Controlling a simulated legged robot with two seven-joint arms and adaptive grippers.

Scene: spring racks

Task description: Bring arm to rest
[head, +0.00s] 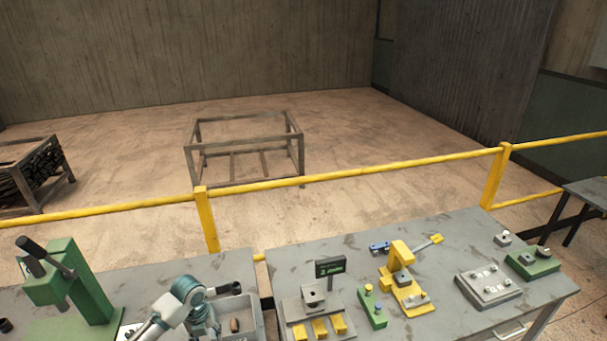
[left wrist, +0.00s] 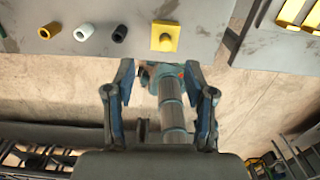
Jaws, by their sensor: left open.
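My left arm (head: 184,302) comes in at the bottom of the head view, bent beside a grey tray; I cannot make out its fingertips there. In the left wrist view my left gripper (left wrist: 160,68) is open, its two blue-and-dark fingers wide apart with nothing held between them. It points at the floor and a grey table edge (left wrist: 205,45). A grey and teal limb of my own shows beyond the fingers. My right gripper is in neither view.
A green press (head: 68,280) stands at the left. The grey tray (head: 257,312) holds a small brown piece (head: 235,325). A yellow fixture (head: 399,262) stands on the right table. Small rings and a yellow block (left wrist: 165,36) lie near the table edge. A yellow railing (head: 350,173) runs behind.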

